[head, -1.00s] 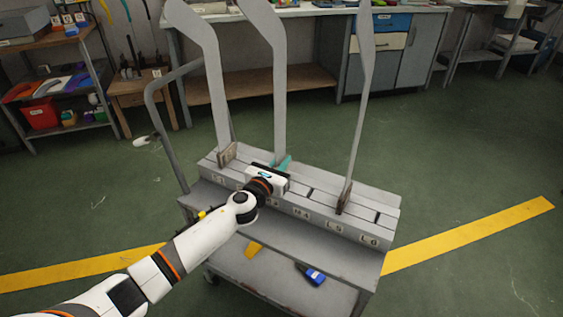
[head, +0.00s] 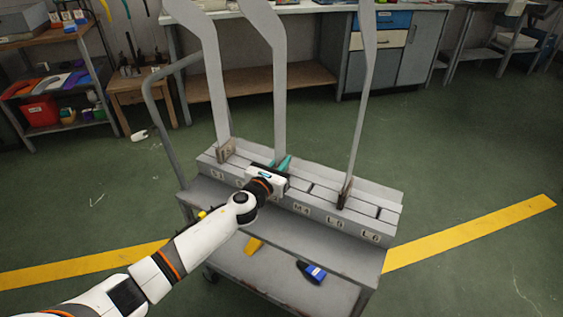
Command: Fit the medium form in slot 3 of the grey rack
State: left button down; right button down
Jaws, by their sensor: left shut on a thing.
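The grey rack (head: 385,197) stands on a cart, with a row of slots and labels on its front face; S1, M4, L5 and L6 seem readable. A tall flat grey form (head: 279,95), the middle one of three, stands upright in line with my left gripper (head: 283,165). The gripper's teal fingertips are shut on this form low down, just above the rack top. The form's lower end and the label of its slot are hidden behind my gripper and wrist, so I cannot tell how deep it sits. My right gripper is out of view.
Another form (head: 212,85) stands near the rack's left end, and a third (head: 363,90) near L5. A yellow object (head: 254,245) and a blue object (head: 313,272) lie on the lower cart shelf. A bent grey handle (head: 160,120) rises at the left.

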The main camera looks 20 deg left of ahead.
pick_arm(q)
jog(key=shift+f, duration=0.1)
jog(key=c, duration=1.3)
grip_release()
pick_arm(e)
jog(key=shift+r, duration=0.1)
pick_arm(q)
jog(key=shift+f, duration=0.1)
jog(key=s+a+p, duration=0.1)
jog(key=s+a, duration=0.1)
jog(key=s, duration=0.9)
jog(key=shift+s+a, duration=0.15)
jog(key=shift+s, duration=0.25)
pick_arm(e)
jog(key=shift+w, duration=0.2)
